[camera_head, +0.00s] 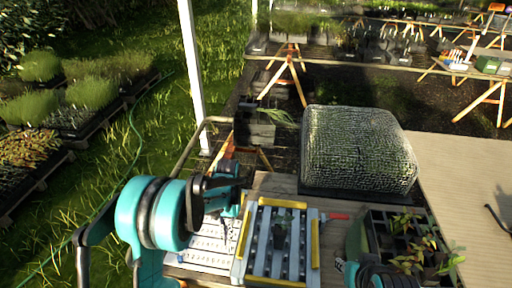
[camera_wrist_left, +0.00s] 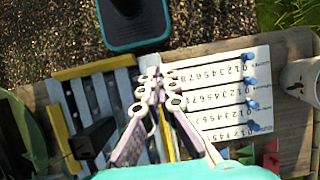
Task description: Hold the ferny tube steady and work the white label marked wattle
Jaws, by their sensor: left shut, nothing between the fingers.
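The pot shows dark in the left wrist view (camera_wrist_left: 92,140). A white label board (camera_head: 205,262) lies left of the tray; the left wrist view shows its rows of digits with blue pegs (camera_wrist_left: 252,105). The names at the row ends are too small to read, so I cannot tell which is wattle. My left gripper (camera_head: 228,226) is shut and empty above the border between board and tray (camera_wrist_left: 158,85). My right gripper is not clearly seen.
A mesh-covered block (camera_head: 358,150) stands behind the tray. A black crate of seedlings (camera_head: 375,228) is at right, and a red-handled tool (camera_head: 337,216) lies between. A pale cup (camera_wrist_left: 302,80) stands beyond the peg end of the board.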

